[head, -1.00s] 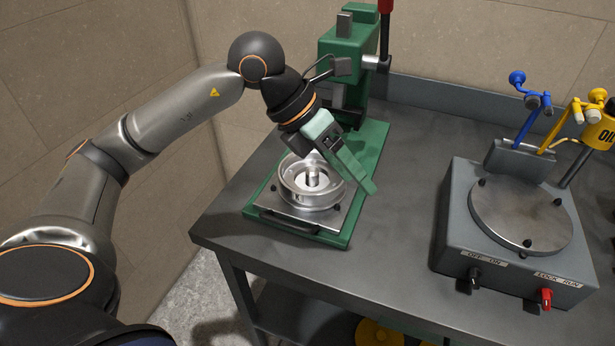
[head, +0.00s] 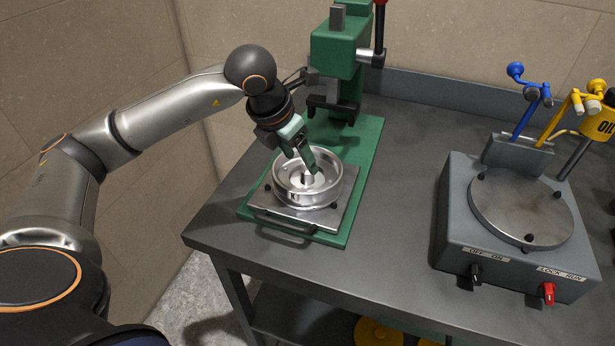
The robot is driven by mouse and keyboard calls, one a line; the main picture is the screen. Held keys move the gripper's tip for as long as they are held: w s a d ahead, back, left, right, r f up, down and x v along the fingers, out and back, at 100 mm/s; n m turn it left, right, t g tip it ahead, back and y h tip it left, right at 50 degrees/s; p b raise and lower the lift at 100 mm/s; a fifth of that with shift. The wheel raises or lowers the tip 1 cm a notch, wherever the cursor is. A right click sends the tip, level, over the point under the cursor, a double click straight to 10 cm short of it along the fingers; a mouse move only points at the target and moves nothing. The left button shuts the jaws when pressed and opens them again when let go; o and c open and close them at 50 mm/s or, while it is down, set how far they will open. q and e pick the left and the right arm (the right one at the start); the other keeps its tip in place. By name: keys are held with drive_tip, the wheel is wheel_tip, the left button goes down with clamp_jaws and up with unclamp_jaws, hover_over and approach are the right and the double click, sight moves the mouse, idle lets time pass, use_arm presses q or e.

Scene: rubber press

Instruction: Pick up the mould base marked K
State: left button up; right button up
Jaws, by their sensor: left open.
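The mould base marked K (head: 293,196) is a round silver dish with a raised rim and a centre post. It sits on a square metal plate (head: 330,217) on the green press base, with the K on its front wall. My left gripper (head: 313,172) is open and points down over the dish, its fingers at the centre post. I cannot tell whether the fingers touch the post. The gripper hides part of the far rim and the post. My right gripper is not in view.
The green press (head: 338,50) with a red-handled lever stands behind the dish. A grey box with a round metal plate (head: 522,208) and switches is at the right. Blue and yellow levers and a yellow oil can (head: 598,122) stand behind it. Bare grey table (head: 400,190) lies between.

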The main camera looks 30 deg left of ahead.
sight(306, 169)
use_arm(q)
drive_tip(key=x, duration=0.4)
drive_tip(key=shift+w+d, duration=0.1)
clamp_jaws()
idle(0.4)
idle(0.8)
drive_tip(key=shift+w+r, duration=0.1)
drive_tip(key=shift+r, duration=0.1)
